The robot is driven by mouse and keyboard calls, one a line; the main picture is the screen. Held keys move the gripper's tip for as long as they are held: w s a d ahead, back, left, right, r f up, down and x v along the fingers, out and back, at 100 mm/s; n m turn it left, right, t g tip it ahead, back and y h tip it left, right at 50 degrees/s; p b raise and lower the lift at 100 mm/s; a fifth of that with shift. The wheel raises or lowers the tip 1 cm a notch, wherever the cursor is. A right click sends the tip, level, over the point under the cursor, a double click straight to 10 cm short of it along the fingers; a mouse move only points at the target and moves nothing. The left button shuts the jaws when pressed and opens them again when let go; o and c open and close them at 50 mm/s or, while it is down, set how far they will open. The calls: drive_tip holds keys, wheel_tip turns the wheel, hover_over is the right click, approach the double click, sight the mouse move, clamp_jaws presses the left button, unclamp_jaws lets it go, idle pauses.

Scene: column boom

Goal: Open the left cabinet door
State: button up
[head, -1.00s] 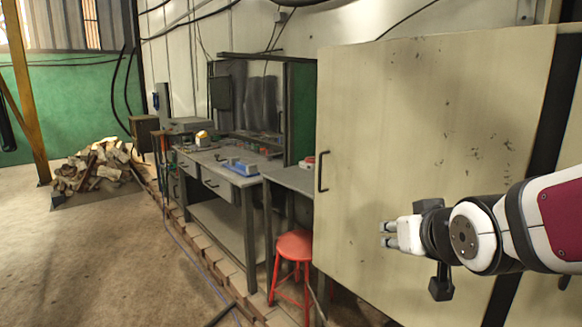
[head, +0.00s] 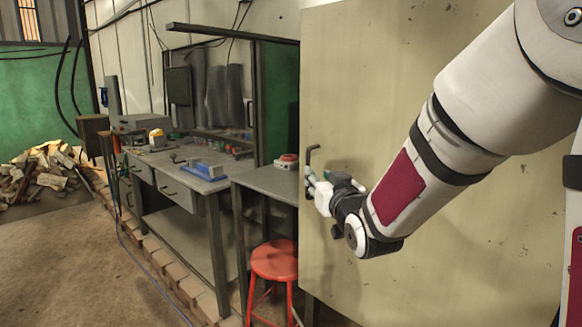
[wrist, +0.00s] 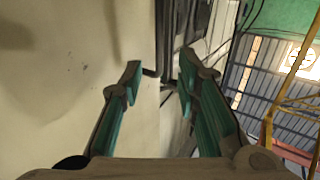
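The cream cabinet door (head: 380,80) fills the right half of the head view. Its black bar handle (head: 312,150) is near the door's left edge, and its lower part is hidden behind my fingers. My gripper (head: 311,182) is at the handle, reaching in from the right. In the wrist view my gripper (wrist: 158,80) is open, with its two greenish fingers apart. The cream door (wrist: 70,60) lies on the left there, and a dark piece of the handle (wrist: 150,72) shows between the fingertips. I cannot tell whether the fingers touch the handle.
A red stool (head: 274,262) stands just left of the door, in front of a grey side table (head: 268,182). A workbench (head: 205,185) with tools is further left. A woodpile (head: 42,178) lies at the far left. The floor (head: 80,265) in front of the benches is clear.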

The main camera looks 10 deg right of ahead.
drive_tip(key=w, duration=0.9)
drive_tip(key=shift+w+a, duration=0.15)
drive_tip(key=shift+w, duration=0.1)
clamp_jaws()
